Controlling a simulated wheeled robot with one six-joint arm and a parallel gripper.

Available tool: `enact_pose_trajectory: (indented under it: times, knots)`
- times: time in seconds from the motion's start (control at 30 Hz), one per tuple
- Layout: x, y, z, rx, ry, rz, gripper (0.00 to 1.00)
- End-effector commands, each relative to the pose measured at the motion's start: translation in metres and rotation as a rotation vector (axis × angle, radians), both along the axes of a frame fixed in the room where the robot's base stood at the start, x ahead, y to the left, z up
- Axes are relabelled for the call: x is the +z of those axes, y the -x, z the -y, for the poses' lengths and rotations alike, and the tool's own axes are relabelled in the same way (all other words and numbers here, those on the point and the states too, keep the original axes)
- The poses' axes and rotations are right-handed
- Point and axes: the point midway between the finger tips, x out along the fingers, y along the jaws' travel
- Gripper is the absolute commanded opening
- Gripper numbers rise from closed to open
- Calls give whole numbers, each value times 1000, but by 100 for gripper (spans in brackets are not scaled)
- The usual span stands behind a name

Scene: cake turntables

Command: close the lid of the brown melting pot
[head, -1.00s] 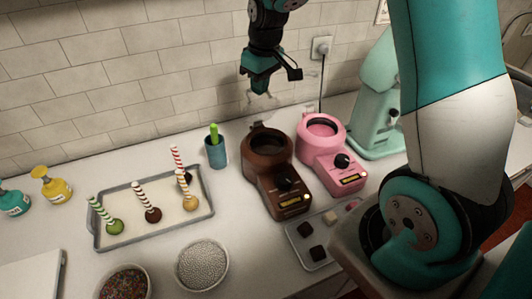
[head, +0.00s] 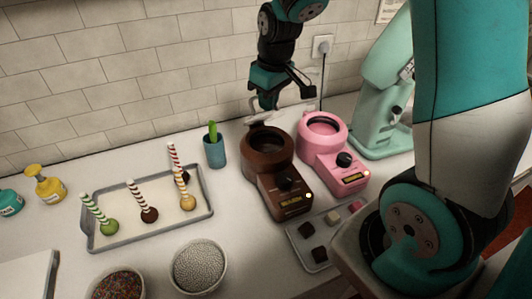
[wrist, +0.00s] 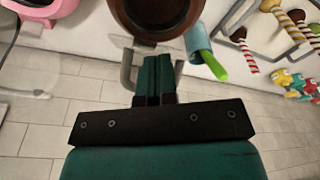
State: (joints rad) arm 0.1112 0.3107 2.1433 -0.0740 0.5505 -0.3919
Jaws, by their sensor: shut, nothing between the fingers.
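The brown melting pot (head: 278,181) stands on the counter, its round opening uncovered and dark inside. Its rim also shows at the top of the wrist view (wrist: 191,12). A thin, pale, see-through shape (head: 300,106), seemingly the raised lid, stands behind the pots against the wall; its outline is hard to make out. My gripper (head: 268,104) points down just behind the brown pot's back edge, beside that shape. In the wrist view my gripper (wrist: 154,58) has its fingers together and empty, with grey bar-like pieces (wrist: 127,70) on either side. I cannot tell whether they touch.
A pink melting pot (head: 333,160) stands close on the right, with a green mixer (head: 375,125) beyond. A blue cup (head: 215,152) is left of the brown pot. A tray (head: 100,243) of cake pops, a small chocolate tray (head: 319,266) and a bowl (head: 199,268) lie nearer.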

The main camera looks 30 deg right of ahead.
Motion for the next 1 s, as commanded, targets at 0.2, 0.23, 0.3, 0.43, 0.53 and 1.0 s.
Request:
enact_pose_trajectory:
  times: [0.2, 0.23, 0.3, 0.43, 0.53, 1.0]
  knots:
    - [-11, 11, -2, 0, 0, 0, 0]
    - [-11, 12, -2, 0, 0, 0, 0]
    - [-13, 13, -3, 0, 0, 0, 0]
    - [-21, 18, -4, 0, 0, 0, 0]
    - [-28, 23, -5, 0, 0, 0, 0]
    - [-28, 28, -6, 0, 0, 1, 0]
